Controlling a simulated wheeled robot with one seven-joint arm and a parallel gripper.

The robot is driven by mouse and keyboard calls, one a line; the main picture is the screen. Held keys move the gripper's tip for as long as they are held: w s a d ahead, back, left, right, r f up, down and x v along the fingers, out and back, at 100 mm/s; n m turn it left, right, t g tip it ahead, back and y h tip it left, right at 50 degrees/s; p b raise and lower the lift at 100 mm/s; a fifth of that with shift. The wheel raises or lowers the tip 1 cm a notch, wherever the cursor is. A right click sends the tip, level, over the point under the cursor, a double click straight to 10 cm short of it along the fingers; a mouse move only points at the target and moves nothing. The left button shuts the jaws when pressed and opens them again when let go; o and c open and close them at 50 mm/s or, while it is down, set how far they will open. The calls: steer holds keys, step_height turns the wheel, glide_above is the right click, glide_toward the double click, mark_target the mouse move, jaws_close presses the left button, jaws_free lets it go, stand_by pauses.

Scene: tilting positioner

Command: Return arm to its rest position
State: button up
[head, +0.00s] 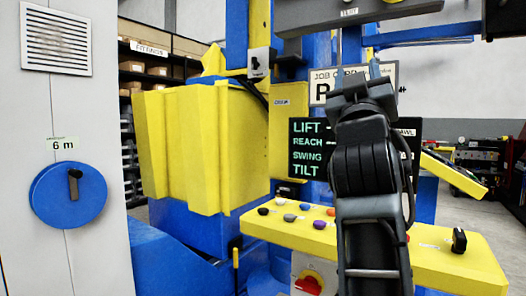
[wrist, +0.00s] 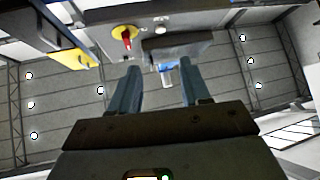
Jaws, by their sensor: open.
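My arm (head: 368,170) stands raised in the right half of the head view, in front of the yellow control panel and the dark screen. Its upper end overlaps the job card (head: 378,80). In the wrist view my gripper (wrist: 158,88) is open, with its two blue-grey fingers apart and nothing between them. It points up toward the ceiling.
The yellow control panel (head: 458,262) carries several coloured knobs. A red switch (head: 309,284) sits below it. The screen (head: 300,150) reads LIFT, REACH, SWING, TILT. A large yellow block (head: 190,145) stands left. In the wrist view, a red handle on a yellow disc (wrist: 116,31) is above the fingers.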

steer(key=s+f+n+g+y, duration=0.1)
steer(key=s+f+n+y, duration=0.15)
steer(key=f, duration=0.75)
steer(key=s+f+n+y, duration=0.15)
steer(key=f+y, duration=0.25)
steer(key=f, duration=0.7)
steer(key=s+d+f+n+g+y+p, duration=0.1)
steer(key=s+d+f+g, duration=0.1)
steer(key=s+f, duration=0.6)
steer(key=s+d+f+n+g+y, duration=0.15)
steer(key=s+f, duration=0.35)
steer(key=f, duration=0.5)
steer(key=s+d+f+m+g, duration=0.1)
steer(key=s+f, duration=0.3)
steer(key=s, duration=0.5)
steer(key=s+d+f+m+g, duration=0.15)
steer(key=s+f, duration=0.25)
steer(key=s, duration=0.5)
steer(key=s+m+g+h+p, duration=0.1)
steer(key=s+m+g, duration=0.2)
steer(key=s, duration=1.2)
steer(key=shift+s+a+r+m, duration=0.2)
steer(key=shift+s+a+m, duration=0.2)
steer(key=shift+m, duration=0.1)
